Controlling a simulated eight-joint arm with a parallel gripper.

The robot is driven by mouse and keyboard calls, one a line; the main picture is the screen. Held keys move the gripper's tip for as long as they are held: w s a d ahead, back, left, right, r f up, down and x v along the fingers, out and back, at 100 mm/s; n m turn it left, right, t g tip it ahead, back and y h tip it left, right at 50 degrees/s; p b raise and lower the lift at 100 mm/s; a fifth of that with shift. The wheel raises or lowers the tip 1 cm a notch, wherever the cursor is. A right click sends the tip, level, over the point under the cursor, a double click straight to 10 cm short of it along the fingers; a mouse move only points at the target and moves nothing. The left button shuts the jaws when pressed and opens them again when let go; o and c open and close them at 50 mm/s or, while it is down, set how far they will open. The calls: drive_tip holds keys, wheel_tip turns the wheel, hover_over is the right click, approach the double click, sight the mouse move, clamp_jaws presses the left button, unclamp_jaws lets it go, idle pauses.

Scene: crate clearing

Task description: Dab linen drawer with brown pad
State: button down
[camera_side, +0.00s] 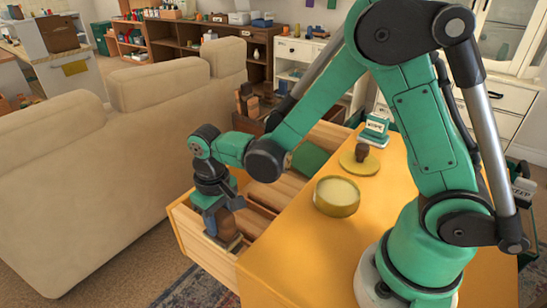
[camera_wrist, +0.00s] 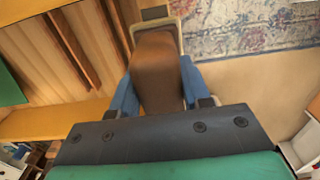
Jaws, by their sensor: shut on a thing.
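My gripper (camera_side: 220,212) is shut on a brown pad (camera_side: 228,226). In the wrist view the brown pad (camera_wrist: 157,68) sits between the two blue fingers. My gripper is low at the near end of an open wooden drawer (camera_side: 187,226), by its corner. The drawer's wooden inside, with dividers, shows at upper left in the wrist view (camera_wrist: 35,65). A grey frame-like piece (camera_wrist: 174,24) shows around the pad's far end. The pad's underside is hidden, so I cannot tell whether it touches the drawer.
A yellow-topped cabinet (camera_side: 285,250) carries a round yellow tin (camera_side: 337,197), a brown-handled stamp on a yellow disc (camera_side: 361,154) and a small sign (camera_side: 375,128). A green bundle (camera_side: 309,158) lies in the drawer's far part. A beige sofa (camera_side: 90,180) stands close at left.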

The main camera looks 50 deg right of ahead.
drive_tip(key=shift+d+r, duration=0.15)
drive_tip(key=shift+d, duration=0.35)
drive_tip(key=shift+a, duration=0.1)
drive_tip(key=shift+a, duration=1.15)
drive_tip(key=shift+d, duration=0.2)
drive_tip(key=shift+d, duration=0.9)
drive_tip(key=shift+r, duration=2.35)
